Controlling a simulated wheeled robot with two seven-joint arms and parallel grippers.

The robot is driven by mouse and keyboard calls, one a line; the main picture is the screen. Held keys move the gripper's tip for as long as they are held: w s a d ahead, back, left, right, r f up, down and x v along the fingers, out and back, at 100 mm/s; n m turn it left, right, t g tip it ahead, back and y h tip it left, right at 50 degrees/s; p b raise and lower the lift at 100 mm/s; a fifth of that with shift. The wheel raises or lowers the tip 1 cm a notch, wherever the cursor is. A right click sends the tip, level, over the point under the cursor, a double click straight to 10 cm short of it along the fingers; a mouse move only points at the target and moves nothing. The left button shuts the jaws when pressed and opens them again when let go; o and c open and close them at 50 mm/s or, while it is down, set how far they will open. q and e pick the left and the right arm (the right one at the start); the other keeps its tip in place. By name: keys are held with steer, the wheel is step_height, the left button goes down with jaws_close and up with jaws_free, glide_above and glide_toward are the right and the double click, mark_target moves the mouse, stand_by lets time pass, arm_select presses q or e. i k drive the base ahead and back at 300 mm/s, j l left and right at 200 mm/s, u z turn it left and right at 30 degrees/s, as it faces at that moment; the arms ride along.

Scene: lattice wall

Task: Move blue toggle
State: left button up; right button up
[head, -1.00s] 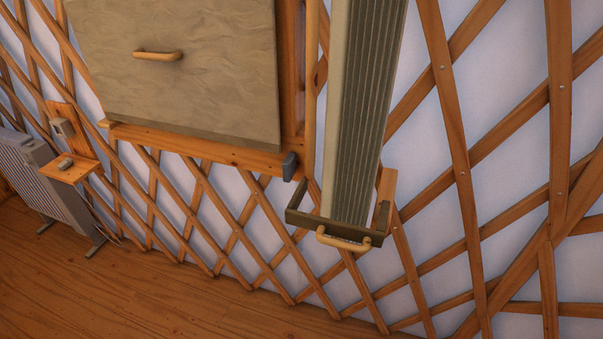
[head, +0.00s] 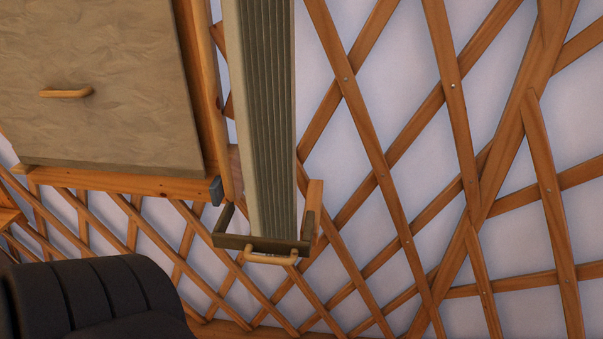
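The blue toggle (head: 216,190) is a small blue-grey block in the head view. It sits at the lower right corner of the wooden frame (head: 120,181) around a grey-beige panel (head: 100,100). Nothing touches it. A dark ribbed part of my own arm fills the lower left corner of the view. Neither of my grippers shows, so what they hold cannot be seen.
The panel has a wooden handle (head: 66,93). Right of the toggle hangs a tall pleated column (head: 266,120) with a dark bracket (head: 262,243) and wooden handle (head: 271,258) at its foot. A wooden lattice (head: 385,180) over white wall fills the right side.

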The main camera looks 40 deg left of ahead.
mark_target(217, 192)
steer(key=z, duration=2.05)
steer(key=k+j+z, duration=0.1)
steer(key=k, duration=0.3)
steer(key=k+j+z, duration=0.1)
steer(key=k+j, duration=0.2)
steer(key=k+j+z, duration=0.1)
steer(key=k, duration=0.45)
steer(key=k+l+u, duration=0.15)
steer(key=k+u, duration=1.05)
steer(key=u, duration=0.15)
steer(key=k+j+u, duration=0.25)
steer(key=u, duration=0.2)
steer(key=k+j, duration=0.05)
steer(key=k, duration=0.05)
